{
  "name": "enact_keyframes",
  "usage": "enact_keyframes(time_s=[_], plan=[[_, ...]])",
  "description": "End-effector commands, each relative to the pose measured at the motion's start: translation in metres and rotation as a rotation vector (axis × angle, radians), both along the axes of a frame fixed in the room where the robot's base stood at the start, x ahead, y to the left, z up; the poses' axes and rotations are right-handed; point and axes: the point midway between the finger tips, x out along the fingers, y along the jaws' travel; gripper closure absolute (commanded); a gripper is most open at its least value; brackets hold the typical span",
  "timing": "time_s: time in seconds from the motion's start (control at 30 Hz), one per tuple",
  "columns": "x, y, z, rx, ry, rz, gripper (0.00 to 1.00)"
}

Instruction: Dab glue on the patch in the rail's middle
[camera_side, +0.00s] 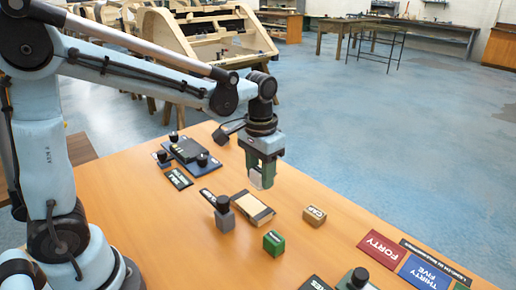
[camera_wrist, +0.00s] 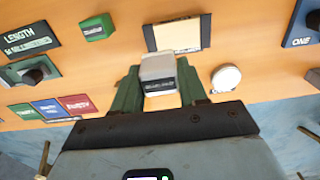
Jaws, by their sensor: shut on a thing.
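My gripper (camera_side: 262,168) is above the wooden table, shut on a pale grey block. The block (camera_wrist: 158,66) sits between the green fingers in the wrist view and has a dark label, too small to read. Its pale underside shows below the fingers in the side view (camera_side: 256,181). A pale tan rectangular panel with dark edges (camera_side: 250,207) lies flat on the table, below the gripper and apart from the held block. It also shows in the wrist view (camera_wrist: 178,30), beyond the block. I cannot tell a separate patch on it.
A grey block with a black knob (camera_side: 225,217) stands beside the panel. A green cube (camera_side: 273,242) and a tan block (camera_side: 314,216) stand nearby. A round white thing (camera_wrist: 226,77) is right of the fingers. Coloured cards (camera_side: 381,248) lie at the table's right.

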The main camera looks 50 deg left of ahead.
Motion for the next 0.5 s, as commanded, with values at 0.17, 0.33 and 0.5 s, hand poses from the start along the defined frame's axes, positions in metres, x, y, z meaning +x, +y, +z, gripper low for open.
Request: enact_keyframes(time_s=[0.17, 0.33, 0.5], plan=[[0.0, 0.0, -0.0001, 0.0, 0.0, 0.0, 0.82], [-0.0001, 0.0, -0.0013, 0.0, 0.0, 0.0, 0.82], [0.0002, -0.0001, -0.0091, 0.0, 0.0, 0.0, 0.82]])
